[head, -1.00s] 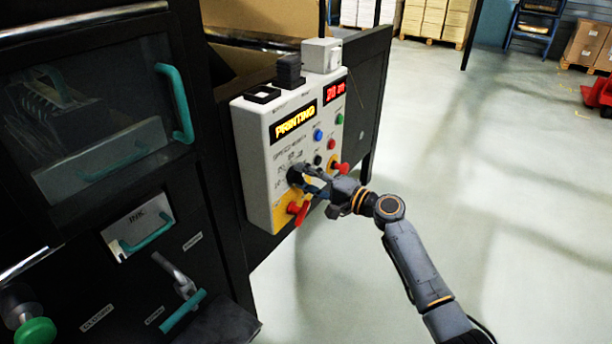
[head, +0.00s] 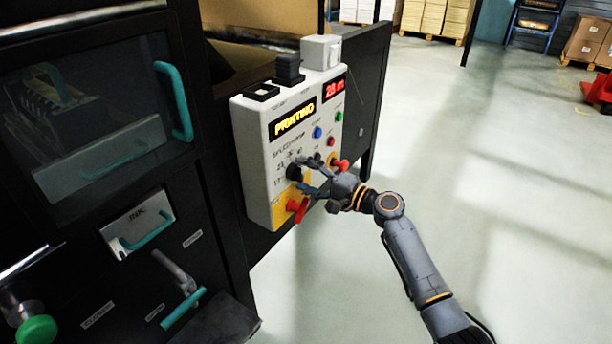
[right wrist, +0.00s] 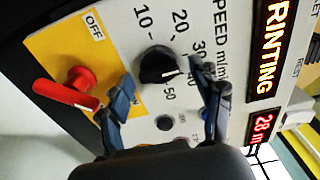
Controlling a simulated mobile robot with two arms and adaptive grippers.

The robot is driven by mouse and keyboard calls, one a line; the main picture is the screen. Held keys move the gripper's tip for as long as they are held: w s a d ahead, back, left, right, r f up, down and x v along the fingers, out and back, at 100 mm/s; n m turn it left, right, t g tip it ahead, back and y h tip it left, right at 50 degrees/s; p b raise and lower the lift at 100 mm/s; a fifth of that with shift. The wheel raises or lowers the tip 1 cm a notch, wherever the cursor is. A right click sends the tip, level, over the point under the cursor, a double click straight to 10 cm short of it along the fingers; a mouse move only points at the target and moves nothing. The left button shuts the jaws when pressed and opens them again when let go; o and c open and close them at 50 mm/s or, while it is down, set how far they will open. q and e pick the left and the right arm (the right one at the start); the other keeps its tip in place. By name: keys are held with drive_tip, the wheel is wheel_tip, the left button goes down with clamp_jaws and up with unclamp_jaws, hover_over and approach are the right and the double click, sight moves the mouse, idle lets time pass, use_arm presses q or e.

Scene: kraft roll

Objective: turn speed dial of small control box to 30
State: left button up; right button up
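The control box (head: 262,165) is a pale box with a yellow lower panel, fixed on the dark machine's side. Its black speed dial (head: 294,172) shows in the right wrist view (right wrist: 157,66), with a scale from 10 to 50. The dial's white mark points right and slightly down, towards the 30–40 side. The red display (right wrist: 263,124) reads 28. My right gripper (right wrist: 165,75) is open, its two fingers spread to either side of the dial with visible gaps. In the head view, my right gripper (head: 306,176) is just in front of the dial. My left gripper is not in view.
Red switches (head: 298,208) and (head: 341,165) sit below and right of the dial. Coloured buttons (head: 318,133) are above. The "PRINTING" display (head: 293,121) is lit. Teal-handled drawers (head: 140,225) are at left.

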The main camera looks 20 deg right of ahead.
drive_tip(key=shift+s, duration=0.1)
drive_tip(key=v, duration=1.2)
